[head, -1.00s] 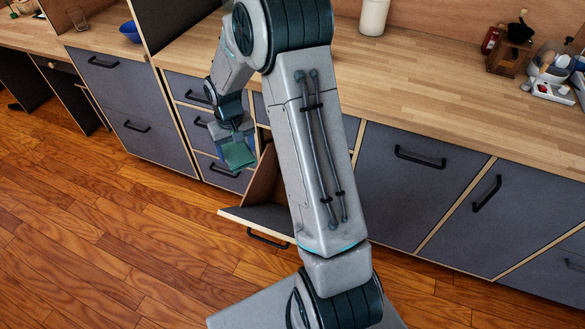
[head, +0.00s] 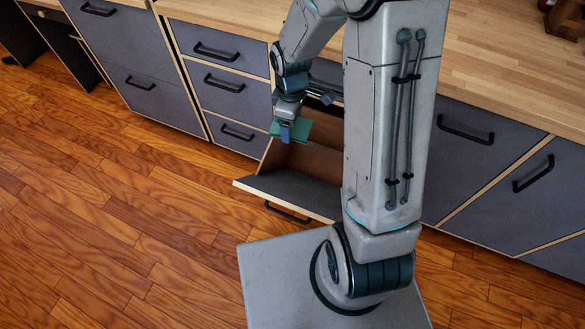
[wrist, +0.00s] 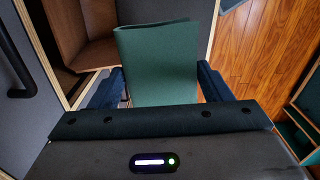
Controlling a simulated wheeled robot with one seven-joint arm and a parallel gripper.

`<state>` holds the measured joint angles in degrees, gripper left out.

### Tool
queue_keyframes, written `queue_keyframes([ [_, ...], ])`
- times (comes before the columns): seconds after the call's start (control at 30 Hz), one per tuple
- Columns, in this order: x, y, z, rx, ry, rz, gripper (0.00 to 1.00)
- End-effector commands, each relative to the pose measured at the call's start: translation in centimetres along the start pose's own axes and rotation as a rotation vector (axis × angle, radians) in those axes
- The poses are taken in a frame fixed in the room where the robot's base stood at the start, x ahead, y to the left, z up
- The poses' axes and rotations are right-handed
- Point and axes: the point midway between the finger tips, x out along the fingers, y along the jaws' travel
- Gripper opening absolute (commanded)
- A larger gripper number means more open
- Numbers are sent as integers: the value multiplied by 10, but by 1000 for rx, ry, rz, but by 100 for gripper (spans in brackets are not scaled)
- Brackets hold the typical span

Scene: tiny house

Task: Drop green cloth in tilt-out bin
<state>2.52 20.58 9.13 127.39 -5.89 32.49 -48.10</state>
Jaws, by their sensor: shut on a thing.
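My gripper (head: 284,133) is shut on the green cloth (head: 303,129) and holds it just above the left part of the tilt-out bin's opening. In the wrist view the green cloth (wrist: 158,62) is a flat, folded piece between the two fingers. The tilt-out bin (head: 290,191) is open, its dark front tipped outward with a black handle low on its outer face. Its brown inside (wrist: 82,36) shows to the left of and behind the cloth in the wrist view. My arm hides the bin's right side.
Closed grey drawers (head: 222,83) stand to the left of the bin and closed cabinet doors (head: 480,155) to the right. The wooden countertop (head: 480,65) runs above. The wooden floor (head: 130,230) in front is clear.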

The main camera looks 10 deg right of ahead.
Motion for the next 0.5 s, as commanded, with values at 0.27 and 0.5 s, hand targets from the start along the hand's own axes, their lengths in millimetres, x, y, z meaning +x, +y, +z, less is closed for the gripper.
queue_keyframes([
  [0.27,36,-57,18,-566,0,1,50],
  [0.5,51,-86,30,-881,0,2,50],
])
